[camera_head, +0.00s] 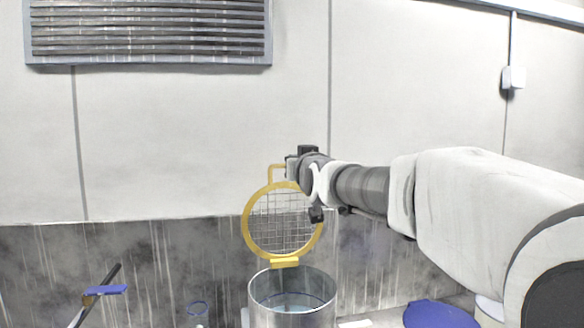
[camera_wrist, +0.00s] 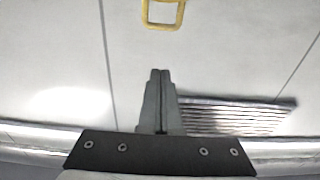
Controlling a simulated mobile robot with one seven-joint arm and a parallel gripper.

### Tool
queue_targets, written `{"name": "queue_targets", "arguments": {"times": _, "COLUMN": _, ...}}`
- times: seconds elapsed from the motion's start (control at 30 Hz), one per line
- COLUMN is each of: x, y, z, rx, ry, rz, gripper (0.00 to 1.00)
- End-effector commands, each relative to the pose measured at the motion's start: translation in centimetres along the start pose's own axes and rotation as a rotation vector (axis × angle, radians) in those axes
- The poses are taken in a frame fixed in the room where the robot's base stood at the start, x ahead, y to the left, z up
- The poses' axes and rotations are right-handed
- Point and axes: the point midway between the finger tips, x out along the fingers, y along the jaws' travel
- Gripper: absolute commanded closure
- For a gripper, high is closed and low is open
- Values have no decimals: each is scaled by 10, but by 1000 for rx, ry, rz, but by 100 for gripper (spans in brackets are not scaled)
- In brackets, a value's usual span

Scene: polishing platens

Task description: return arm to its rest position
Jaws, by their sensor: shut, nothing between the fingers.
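My arm reaches in from the right in the head view, and my gripper (camera_head: 291,166) is at the middle, beside the handle of a raised yellow-rimmed mesh lid (camera_head: 247,222). In the wrist view my gripper (camera_wrist: 160,74) has its two fingers together with nothing between them. The lid's yellow handle (camera_wrist: 163,27) shows beyond the fingertips, with a gap of wall between. The lid stands upright at the back of a round metal pot (camera_head: 292,318). The arm's wrist overlaps the lid's upper right edge in the picture.
The pot holds bluish liquid. A blue disc (camera_head: 440,315) lies at the lower right, below my arm. A louvred vent (camera_head: 150,32) is on the back wall.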

Motion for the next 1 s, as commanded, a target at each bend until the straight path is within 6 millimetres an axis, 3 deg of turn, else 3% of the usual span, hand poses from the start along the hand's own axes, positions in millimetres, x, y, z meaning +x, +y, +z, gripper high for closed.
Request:
{"name": "queue_targets", "arguments": {"times": 0.17, "x": -16, "y": 1, "z": 5, "rx": -7, "ry": -36, "rz": 4, "gripper": 100}}
{"name": "queue_targets", "arguments": {"times": 0.27, "x": -41, "y": 6, "z": 22, "rx": -20, "ry": -122, "rz": 15, "gripper": 100}}
{"name": "queue_targets", "arguments": {"times": 0.47, "x": -132, "y": 24, "z": 86, "rx": -27, "ry": -400, "rz": 64, "gripper": 100}}
{"name": "queue_targets", "arguments": {"times": 0.8, "x": -319, "y": 48, "z": 212, "rx": 46, "ry": -875, "rz": 155, "gripper": 100}}
{"name": "queue_targets", "arguments": {"times": 0.9, "x": -362, "y": 48, "z": 241, "rx": 72, "ry": -979, "rz": 169, "gripper": 100}}
{"name": "queue_targets", "arguments": {"times": 1.0, "x": -390, "y": 47, "z": 259, "rx": 93, "ry": -1048, "rz": 177, "gripper": 100}}
